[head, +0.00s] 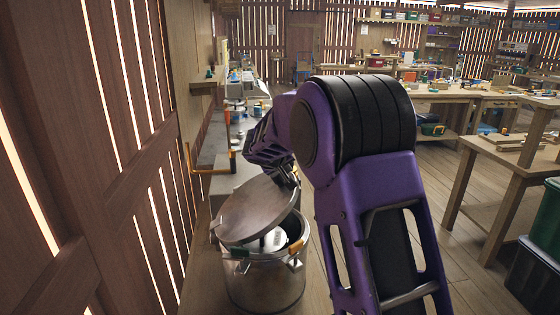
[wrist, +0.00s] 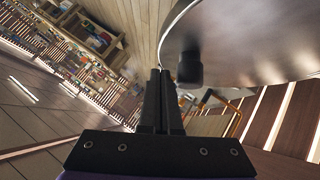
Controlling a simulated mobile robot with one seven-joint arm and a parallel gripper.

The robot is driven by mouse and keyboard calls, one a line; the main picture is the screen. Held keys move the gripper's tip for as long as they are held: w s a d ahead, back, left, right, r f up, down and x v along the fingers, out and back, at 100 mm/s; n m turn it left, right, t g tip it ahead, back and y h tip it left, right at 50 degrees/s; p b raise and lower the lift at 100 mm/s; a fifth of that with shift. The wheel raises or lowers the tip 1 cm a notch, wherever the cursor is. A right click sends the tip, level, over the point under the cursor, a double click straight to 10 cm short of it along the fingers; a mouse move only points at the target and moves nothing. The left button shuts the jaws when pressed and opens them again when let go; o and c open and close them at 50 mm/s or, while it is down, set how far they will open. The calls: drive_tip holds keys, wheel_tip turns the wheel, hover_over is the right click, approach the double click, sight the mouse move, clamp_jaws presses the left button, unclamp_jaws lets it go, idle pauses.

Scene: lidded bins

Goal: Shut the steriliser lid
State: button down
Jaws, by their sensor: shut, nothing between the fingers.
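The steriliser (head: 268,287) is a round metal pot standing at the lower left of the head view. Its round lid (head: 258,208) is tilted partly open, and the pot's dark inside shows under it at the right. In the head view my arm hides the fingertips.
A slatted wooden wall (head: 100,150) stands close on the left. A counter with several items runs behind the steriliser. The floor (head: 455,270) between is clear.

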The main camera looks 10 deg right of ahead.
drive_tip(key=shift+d+f, duration=0.55)
drive_tip(key=shift+f, duration=0.35)
